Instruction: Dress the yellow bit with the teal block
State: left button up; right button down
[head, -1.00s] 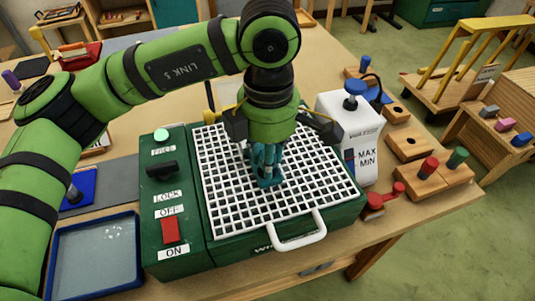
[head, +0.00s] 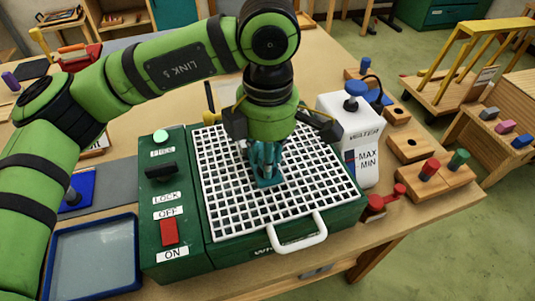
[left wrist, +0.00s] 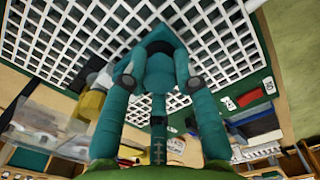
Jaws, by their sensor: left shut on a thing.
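My left gripper (head: 266,165) points straight down over the white grid (head: 225,213) on top of the green machine. Its teal fingers are shut on the teal block (head: 270,182), which is low at the grid near its middle. The block also shows between the fingertips in the left wrist view (left wrist: 160,38). I cannot tell whether it touches the grid. I cannot make out the yellow bit for certain; a yellow thing (left wrist: 88,105) shows beside the left finger in the left wrist view. My right gripper is not in view.
The machine's panel has a black lever (head: 160,171) and a red switch (head: 169,231). A white tank (head: 350,135) with a blue knob stands to its right. Wooden blocks with coloured pegs (head: 430,170) are at the right edge. A shallow blue tray (head: 92,258) lies front left.

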pick_arm(q)
jog(key=shift+w+a, duration=0.15)
jog(key=shift+w, duration=0.3)
dwell(0.5)
jog(key=shift+w+d, duration=0.25)
jog(key=shift+d, duration=0.45)
jog(key=shift+w+d, duration=0.1)
jog(key=shift+d, duration=0.15)
jog(key=shift+w+d+b, duration=0.15)
jog(key=shift+d+b, duration=0.15)
jog(key=shift+d, duration=0.1)
jog(key=shift+a, duration=0.3)
jog(key=shift+s+a+b, duration=0.25)
jog(key=shift+a+b, duration=0.15)
jog(key=shift+b, duration=0.1)
jog(key=shift+a, duration=0.15)
dwell(0.4)
